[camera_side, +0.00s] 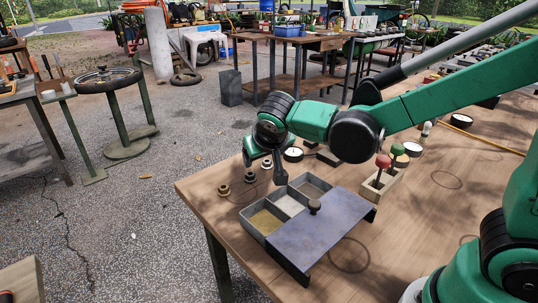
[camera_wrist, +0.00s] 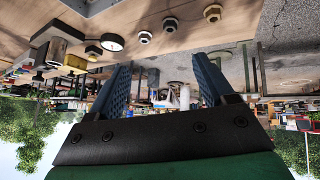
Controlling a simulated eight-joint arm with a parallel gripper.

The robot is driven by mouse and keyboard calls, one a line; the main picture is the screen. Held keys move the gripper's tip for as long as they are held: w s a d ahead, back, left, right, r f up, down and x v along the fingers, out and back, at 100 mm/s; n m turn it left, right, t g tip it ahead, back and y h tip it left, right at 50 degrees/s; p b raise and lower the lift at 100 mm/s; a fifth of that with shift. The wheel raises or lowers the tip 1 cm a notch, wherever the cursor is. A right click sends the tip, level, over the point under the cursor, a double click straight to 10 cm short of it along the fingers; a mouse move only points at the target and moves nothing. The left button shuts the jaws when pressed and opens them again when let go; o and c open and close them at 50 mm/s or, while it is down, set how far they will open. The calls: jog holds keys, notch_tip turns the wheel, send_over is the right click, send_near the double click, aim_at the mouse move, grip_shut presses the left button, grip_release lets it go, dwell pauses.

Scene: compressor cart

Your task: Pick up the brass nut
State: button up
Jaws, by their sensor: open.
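The brass nut (camera_side: 223,190) appears to be the tan-gold one of three nuts lying on the wooden bench near its left edge. It also shows in the wrist view (camera_wrist: 212,13), at the top right. A darker nut (camera_side: 250,177) and a pale steel-like nut (camera_side: 266,164) lie in a row with it toward the back; the wrist view also shows the darker one (camera_wrist: 170,24) and the pale one (camera_wrist: 145,37). My gripper (camera_side: 264,168) is over the bench at the pale-nut end of the row. Its blue fingers (camera_wrist: 162,62) are apart with nothing between them.
A metal tray (camera_side: 240,216) with three compartments stands in front of the nuts, partly covered by a slate lid (camera_side: 318,235) with a knob (camera_side: 314,206). A round gauge (camera_side: 293,154) lies behind. A wooden block (camera_side: 377,188) holds red and green knobs at right.

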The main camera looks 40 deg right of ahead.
jog(key=w+a+f+m+t+h, duration=0.1)
jog(key=w+a+f+m+h, duration=0.1)
jog(key=w+a+f, duration=0.25)
jog(key=m+t+h, duration=0.2)
jog(key=m+h, duration=0.1)
send_near(223, 190)
jog(key=x, duration=0.3)
jog(key=shift+w+d+f, duration=0.1)
jog(key=shift+w+d, duration=0.15)
jog(key=shift+d, duration=0.05)
jog(key=shift+w+d+f+t, duration=0.25)
jog(key=shift+w+f+t, duration=0.05)
jog(key=shift+x, duration=2.35)
grip_shut()
